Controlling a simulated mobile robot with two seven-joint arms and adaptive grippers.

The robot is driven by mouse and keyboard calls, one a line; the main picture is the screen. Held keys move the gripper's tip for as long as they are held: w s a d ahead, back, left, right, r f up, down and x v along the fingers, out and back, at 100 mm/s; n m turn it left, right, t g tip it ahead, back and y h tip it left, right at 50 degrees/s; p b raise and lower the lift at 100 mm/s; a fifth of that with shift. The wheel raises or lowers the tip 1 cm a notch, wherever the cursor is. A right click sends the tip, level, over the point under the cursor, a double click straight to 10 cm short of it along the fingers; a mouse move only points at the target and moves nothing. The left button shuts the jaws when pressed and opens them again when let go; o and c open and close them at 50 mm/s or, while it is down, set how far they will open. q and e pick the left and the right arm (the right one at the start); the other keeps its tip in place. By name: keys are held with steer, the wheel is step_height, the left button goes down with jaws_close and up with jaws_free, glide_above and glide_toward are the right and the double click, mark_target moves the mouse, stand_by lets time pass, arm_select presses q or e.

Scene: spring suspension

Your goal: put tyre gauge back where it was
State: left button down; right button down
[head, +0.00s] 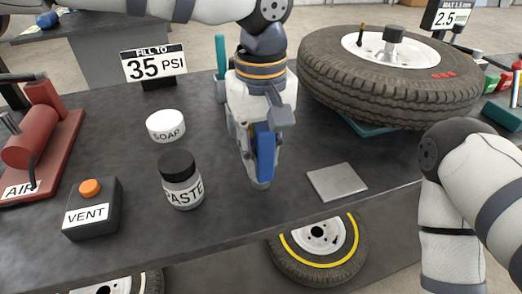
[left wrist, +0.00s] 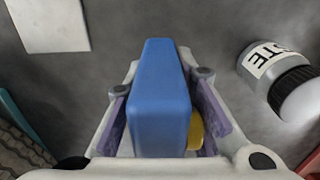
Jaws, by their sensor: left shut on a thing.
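The blue tyre gauge (head: 265,150) is held in my left gripper (head: 260,172) over the front middle of the dark table. In the left wrist view the gauge (left wrist: 160,95) is a smooth blue tapered body between the two finger pads, with a yellow part (left wrist: 195,130) at its right side. The gripper is shut on it. Whether its lower end touches the table is hard to tell. A flat grey square plate (head: 337,182) lies on the table to the right of the gripper. My right gripper is out of view.
A paste jar (head: 181,181) stands close left of the gripper, with a soap tin (head: 166,126) behind it. A vent box (head: 92,208) and red air pump (head: 36,140) are further left. A large tyre (head: 390,75) fills the back right. Bare tabletop surrounds the plate.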

arm_select(q)
steer(key=shift+f, duration=0.1)
steer(key=c, duration=1.4)
jaws_free()
steer(key=shift+o, duration=0.2)
step_height(320, 180, up, 12)
steer(key=shift+r, duration=0.2)
